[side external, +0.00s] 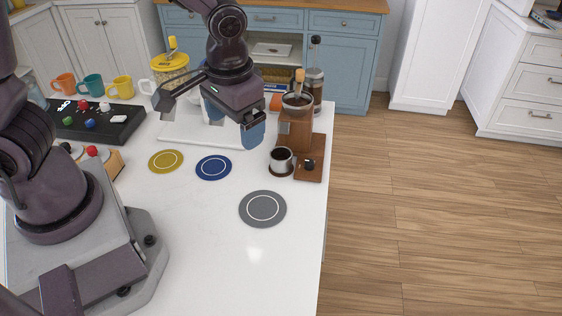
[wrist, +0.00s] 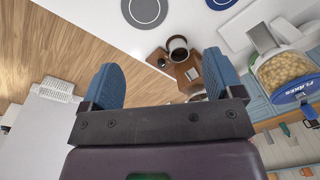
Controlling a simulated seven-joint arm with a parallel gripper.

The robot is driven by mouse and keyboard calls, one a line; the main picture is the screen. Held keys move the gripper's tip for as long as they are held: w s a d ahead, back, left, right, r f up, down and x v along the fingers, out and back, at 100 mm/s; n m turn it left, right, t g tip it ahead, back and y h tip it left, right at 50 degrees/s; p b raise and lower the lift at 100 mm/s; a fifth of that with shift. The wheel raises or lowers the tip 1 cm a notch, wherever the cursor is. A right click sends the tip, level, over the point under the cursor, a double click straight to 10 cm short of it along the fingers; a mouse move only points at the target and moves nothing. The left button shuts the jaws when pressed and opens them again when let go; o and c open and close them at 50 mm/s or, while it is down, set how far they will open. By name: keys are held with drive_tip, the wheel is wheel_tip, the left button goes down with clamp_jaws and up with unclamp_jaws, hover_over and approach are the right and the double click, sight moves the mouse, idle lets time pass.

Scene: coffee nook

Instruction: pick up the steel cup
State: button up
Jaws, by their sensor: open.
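The steel cup (side external: 282,157) stands upright on a small dark round base at the front left of a brown wooden coffee grinder (side external: 296,132). Its dark interior shows from above. The cup also shows in the wrist view (wrist: 178,46), near the top centre, beside the grinder's wooden base. My gripper (side external: 234,122) is open and empty, with blue finger pads. It hangs above the counter, to the left of the cup and higher than it. In the wrist view my gripper (wrist: 163,76) has its fingers spread, with the cup beyond the gap between them.
Gold (side external: 166,161), blue (side external: 213,167) and grey (side external: 262,208) round mats lie on the white counter (side external: 210,255). A glass jar (side external: 314,85) stands behind the grinder. A yellow-lidded jar (side external: 170,66) and mugs stand at the back left. The front counter is clear.

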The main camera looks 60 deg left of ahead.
drive_tip(key=w+a+f+n+y, duration=0.1)
drive_tip(key=w+f+n+y, duration=0.3)
drive_tip(key=f, duration=0.3)
drive_tip(key=n+t+h, duration=0.1)
drive_tip(key=n+t, duration=0.1)
drive_tip(key=n, duration=0.3)
approach(281, 155)
drive_tip(key=f, duration=0.2)
drive_tip(key=shift+s+d+f, duration=0.15)
drive_tip(key=shift+s+f, duration=0.2)
drive_tip(key=x, duration=0.5)
drive_tip(key=shift+w, duration=0.2)
drive_tip(key=c, duration=1.1)
drive_tip(key=shift+r, duration=0.15)
